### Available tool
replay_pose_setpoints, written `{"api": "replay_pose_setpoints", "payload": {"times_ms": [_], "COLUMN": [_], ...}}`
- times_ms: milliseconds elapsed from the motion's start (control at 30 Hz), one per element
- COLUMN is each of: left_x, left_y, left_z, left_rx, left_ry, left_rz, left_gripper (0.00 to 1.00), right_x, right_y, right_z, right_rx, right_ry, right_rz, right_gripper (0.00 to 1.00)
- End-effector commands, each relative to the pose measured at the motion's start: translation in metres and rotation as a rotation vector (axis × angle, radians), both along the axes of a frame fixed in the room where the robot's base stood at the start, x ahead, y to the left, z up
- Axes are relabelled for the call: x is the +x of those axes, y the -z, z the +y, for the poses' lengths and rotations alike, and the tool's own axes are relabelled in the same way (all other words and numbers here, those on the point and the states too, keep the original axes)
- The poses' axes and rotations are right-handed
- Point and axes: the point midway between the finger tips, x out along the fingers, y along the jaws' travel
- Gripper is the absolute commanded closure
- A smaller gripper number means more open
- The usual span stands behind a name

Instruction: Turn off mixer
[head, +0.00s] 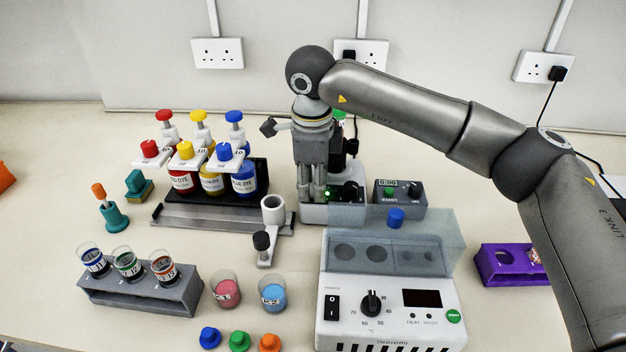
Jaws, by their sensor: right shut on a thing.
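My right gripper (312,192) reaches straight down onto the front left of the mixer (345,212), a white-based device with a dark upper part. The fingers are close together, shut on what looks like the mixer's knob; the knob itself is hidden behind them. A small green light (328,194) glows beside the fingers. The gripper and wrist hide much of the mixer's left side and top. My left gripper is not in view.
A grey timer (414,190) reading 0:00 stands right of the mixer. A white heater (391,322) with a clear cover is in front. Dye bottles (212,183) stand on a dark rack to the left.

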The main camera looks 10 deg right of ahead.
Motion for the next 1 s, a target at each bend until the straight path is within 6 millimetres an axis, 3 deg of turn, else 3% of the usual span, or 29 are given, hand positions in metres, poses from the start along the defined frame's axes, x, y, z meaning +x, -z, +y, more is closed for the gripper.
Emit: {"api": "replay_pose_setpoints", "payload": {"times_ms": [333,700,733,900,1000], "left_x": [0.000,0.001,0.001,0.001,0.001], "left_y": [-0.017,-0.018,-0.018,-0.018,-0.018], "left_z": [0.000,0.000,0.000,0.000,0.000], "left_rx": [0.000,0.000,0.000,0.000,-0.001], "left_ry": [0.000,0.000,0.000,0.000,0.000], "left_rz": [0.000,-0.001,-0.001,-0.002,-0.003], "left_gripper": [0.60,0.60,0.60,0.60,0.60], "right_x": [0.003,0.004,0.004,0.004,0.004], "right_y": [-0.003,-0.001,-0.001,-0.001,-0.001], "right_z": [-0.001,-0.001,-0.001,-0.001,-0.001], "right_rx": [0.018,0.024,0.024,0.024,0.024], "right_ry": [0.003,0.001,0.001,0.001,0.000], "right_rz": [0.100,0.122,0.121,0.121,0.121], "right_gripper": [0.90,0.90,0.65,0.45,0.45]}}
